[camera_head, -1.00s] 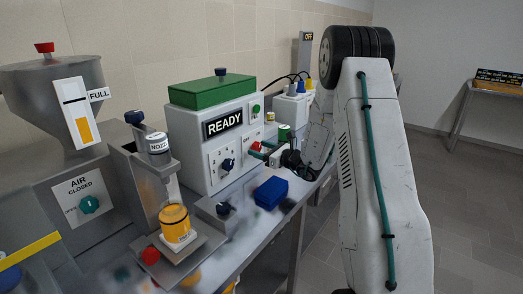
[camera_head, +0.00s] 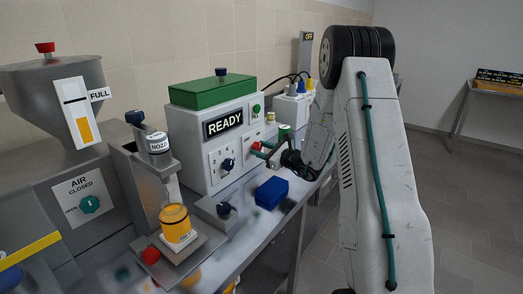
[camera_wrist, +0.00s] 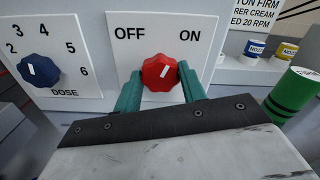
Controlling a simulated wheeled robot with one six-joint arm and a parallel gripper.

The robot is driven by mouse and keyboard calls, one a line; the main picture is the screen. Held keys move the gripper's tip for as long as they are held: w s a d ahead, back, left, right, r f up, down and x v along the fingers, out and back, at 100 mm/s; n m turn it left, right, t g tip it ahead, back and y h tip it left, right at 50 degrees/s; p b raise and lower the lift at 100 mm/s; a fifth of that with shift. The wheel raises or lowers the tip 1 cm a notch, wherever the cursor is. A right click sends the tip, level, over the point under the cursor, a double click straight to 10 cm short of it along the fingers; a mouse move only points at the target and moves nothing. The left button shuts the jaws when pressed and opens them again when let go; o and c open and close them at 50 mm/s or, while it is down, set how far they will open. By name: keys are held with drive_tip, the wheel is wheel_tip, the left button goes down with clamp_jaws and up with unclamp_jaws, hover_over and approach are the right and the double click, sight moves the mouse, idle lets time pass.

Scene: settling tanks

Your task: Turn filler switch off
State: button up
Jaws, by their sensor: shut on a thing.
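The filler switch is a red knob (camera_wrist: 160,72) with a white pointer line, on a white plate marked OFF at left and ON at right. Its pointer leans up and to the right, toward ON. My gripper (camera_wrist: 157,82) has its teal fingers on either side of the knob, shut on it. In the head view the red knob (camera_head: 256,146) shows small on the front of the white filler box (camera_head: 198,150), partly covered by my gripper. The box carries a READY display (camera_head: 224,123).
A blue dose knob (camera_wrist: 39,70) sits left of the switch. A green cylinder (camera_wrist: 293,95) and small labelled bottles stand at right. On the bench are a blue block (camera_head: 271,192) and an amber-filled jar (camera_head: 175,224) under the nozzle. A hopper (camera_head: 55,95) stands at left.

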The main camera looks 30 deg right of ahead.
drive_tip(key=n, duration=1.1)
drive_tip(key=shift+f, duration=0.1)
drive_tip(key=shift+n, duration=0.4)
drive_tip(key=o, duration=1)
drive_tip(key=shift+s, duration=0.1)
drive_tip(key=v, duration=0.7)
drive_tip(key=shift+s+d, duration=0.1)
drive_tip(key=shift+s, duration=0.25)
